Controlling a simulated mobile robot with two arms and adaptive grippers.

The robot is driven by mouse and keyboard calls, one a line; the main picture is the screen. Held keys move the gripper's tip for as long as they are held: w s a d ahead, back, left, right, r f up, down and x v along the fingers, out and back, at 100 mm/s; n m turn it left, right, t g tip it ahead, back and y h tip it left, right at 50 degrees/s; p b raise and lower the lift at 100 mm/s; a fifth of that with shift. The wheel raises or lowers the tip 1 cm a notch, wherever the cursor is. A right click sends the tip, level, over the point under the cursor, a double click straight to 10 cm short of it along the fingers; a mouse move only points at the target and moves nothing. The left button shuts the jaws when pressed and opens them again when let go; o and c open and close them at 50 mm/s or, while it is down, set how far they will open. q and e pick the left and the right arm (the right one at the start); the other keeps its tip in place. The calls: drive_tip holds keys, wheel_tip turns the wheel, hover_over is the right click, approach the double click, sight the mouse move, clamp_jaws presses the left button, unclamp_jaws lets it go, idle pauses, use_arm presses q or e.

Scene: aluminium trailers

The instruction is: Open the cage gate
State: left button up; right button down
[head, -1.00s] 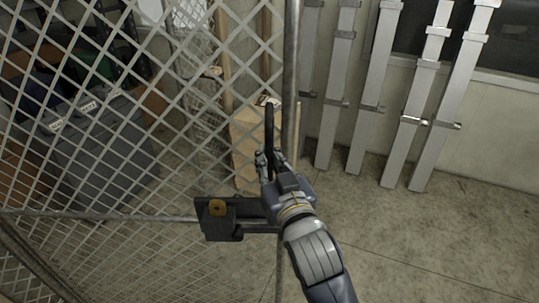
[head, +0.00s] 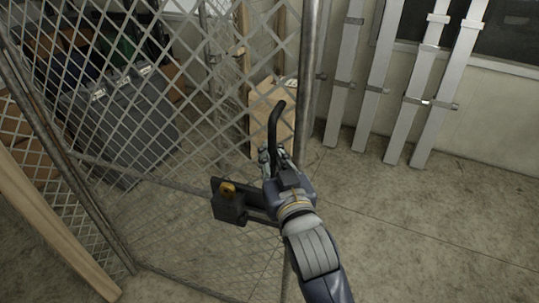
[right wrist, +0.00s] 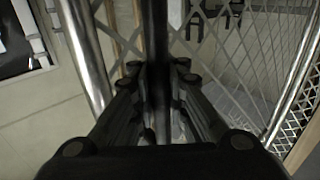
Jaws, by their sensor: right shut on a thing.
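The cage gate (head: 150,108) is a grey wire-mesh panel in a metal frame, filling the left half of the head view. A dark lock box (head: 229,205) with a yellow-orange part sits on it near its right-hand post (head: 309,70). A black curved handle (head: 275,118) rises beside that post. My right gripper (head: 277,157) is shut on the handle's lower part. In the right wrist view the dark handle (right wrist: 157,45) stands upright between the fingers (right wrist: 157,78). My left gripper is not in view.
Behind the mesh are grey bins (head: 118,125) and a cardboard box (head: 272,105). A wooden beam (head: 55,235) stands at the lower left. Several pale metal posts (head: 390,75) lean along the back wall. The concrete floor (head: 430,220) at the right is clear.

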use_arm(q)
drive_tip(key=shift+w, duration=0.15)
use_arm(e)
drive_tip(key=shift+s+d, duration=0.1)
drive_tip(key=shift+d, duration=0.05)
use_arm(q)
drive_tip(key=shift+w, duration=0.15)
use_arm(e)
drive_tip(key=c, duration=1.6)
unclamp_jaws()
drive_tip(key=shift+d, duration=0.15)
drive_tip(key=shift+s+d, duration=0.1)
drive_tip(key=shift+d, duration=0.15)
drive_tip(key=shift+a, duration=0.15)
drive_tip(key=shift+s, duration=0.3)
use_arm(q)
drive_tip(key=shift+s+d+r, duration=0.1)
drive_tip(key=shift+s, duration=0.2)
use_arm(e)
drive_tip(key=v, duration=0.7)
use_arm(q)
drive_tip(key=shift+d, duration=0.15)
use_arm(e)
drive_tip(key=shift+d, duration=0.25)
